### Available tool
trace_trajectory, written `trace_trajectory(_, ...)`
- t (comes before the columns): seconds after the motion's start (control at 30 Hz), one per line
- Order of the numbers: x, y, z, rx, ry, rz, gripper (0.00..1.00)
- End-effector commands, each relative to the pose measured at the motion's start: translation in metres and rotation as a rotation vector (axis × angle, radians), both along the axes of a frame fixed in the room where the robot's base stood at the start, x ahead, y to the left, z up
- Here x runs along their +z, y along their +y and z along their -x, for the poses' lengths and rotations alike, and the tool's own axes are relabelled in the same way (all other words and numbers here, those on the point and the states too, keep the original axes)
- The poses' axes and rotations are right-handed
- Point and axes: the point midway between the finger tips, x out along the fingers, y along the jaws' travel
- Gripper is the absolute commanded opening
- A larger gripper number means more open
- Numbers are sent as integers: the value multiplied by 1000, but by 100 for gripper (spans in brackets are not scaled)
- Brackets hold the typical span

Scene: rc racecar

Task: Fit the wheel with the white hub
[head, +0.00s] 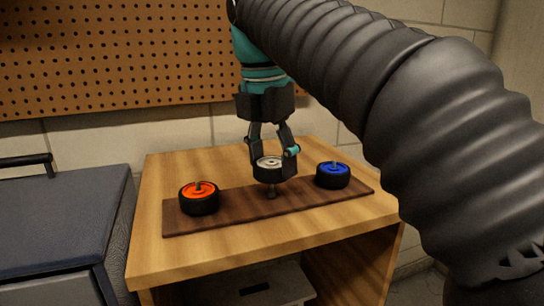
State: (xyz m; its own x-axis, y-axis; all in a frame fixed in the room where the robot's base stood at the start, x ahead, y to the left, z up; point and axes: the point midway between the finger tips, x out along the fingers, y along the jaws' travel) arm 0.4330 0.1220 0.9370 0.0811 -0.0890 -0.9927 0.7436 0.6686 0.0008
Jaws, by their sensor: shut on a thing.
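The wheel with the white hub (270,163) has a black tyre and sits between the fingers of my gripper (272,158), which is shut on it. My gripper points down from above. The wheel is above a short dark peg (271,190) in the middle of a dark brown board (240,211); whether the peg's tip touches the wheel is hard to tell. A wheel with an orange hub (199,197) lies flat at the board's left, a peg showing through its hub. A wheel with a blue hub (333,174) lies flat at the right, likewise with a peg showing.
The board lies on a wooden bench (150,252) with free surface in front and behind. A dark blue cabinet (60,217) with a black handle stands at the left. A brown pegboard (110,55) hangs on the wall behind. My arm covers the right side.

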Motion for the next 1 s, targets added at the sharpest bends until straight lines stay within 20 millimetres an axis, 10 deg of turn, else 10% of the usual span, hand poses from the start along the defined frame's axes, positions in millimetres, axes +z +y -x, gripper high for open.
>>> trace_trajectory(1.0, -22, 0, 0, 0, 1, 1, 32)
